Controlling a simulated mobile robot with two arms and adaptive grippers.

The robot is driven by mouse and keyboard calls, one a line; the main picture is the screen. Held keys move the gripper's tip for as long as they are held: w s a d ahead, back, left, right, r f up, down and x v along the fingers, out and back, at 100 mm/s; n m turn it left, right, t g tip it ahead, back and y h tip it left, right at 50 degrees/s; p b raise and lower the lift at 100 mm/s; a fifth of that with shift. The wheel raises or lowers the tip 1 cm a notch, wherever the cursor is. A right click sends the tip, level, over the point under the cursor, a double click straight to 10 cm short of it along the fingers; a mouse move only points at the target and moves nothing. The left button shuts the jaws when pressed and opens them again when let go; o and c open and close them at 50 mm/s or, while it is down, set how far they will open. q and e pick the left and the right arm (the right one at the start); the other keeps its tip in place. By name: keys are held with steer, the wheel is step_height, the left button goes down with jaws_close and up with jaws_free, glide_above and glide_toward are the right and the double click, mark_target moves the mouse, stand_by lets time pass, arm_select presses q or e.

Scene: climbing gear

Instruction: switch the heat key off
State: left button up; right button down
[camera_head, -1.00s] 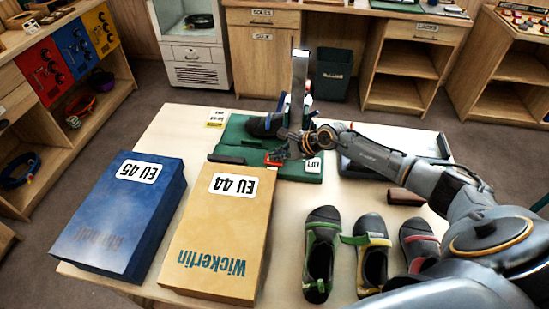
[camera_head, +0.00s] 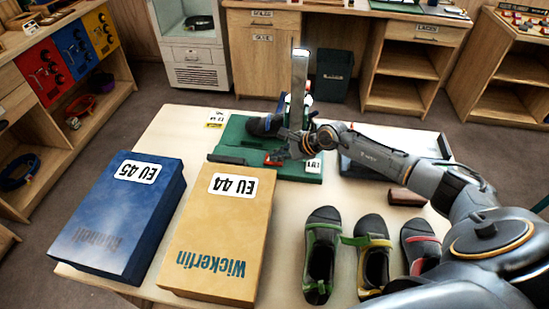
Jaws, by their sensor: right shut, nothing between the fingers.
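My right gripper (camera_head: 281,153) is shut and empty, just above and beside the red part. I cannot tell whether they touch. My left gripper is out of view.
A blue EU 45 box (camera_head: 120,215) and a tan EU 44 box (camera_head: 215,235) fill the table's left and front. Several shoes (camera_head: 322,250) stand at the front right. A dark block (camera_head: 406,197) lies behind them. A small yellow-edged card (camera_head: 215,119) lies left of the stand.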

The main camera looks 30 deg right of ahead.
steer(key=shift+r+p, duration=1.9)
steer(key=shift+r, duration=1.15)
steer(key=shift+d, duration=0.1)
